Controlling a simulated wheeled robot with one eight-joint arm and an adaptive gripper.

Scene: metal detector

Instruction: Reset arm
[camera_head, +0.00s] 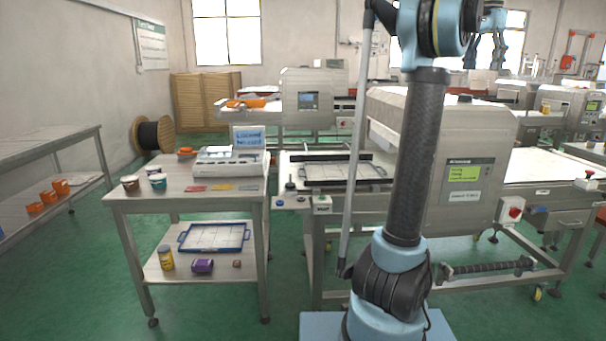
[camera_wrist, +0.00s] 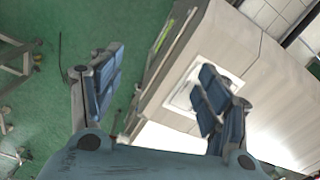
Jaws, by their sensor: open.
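My gripper (camera_wrist: 158,92) shows in the wrist view with its two blue-padded fingers spread wide apart. It is open and nothing is between the fingers. Behind it are the green floor and the pale side of a machine with a white label. In the head view my arm rises upright in front of the metal detector (camera_head: 480,145).
A two-level table (camera_head: 240,188) at left holds a white device (camera_head: 230,163), cups and colored cards. A framed tray (camera_head: 340,172) lies on the detector's conveyor. Green floor is open at front left.

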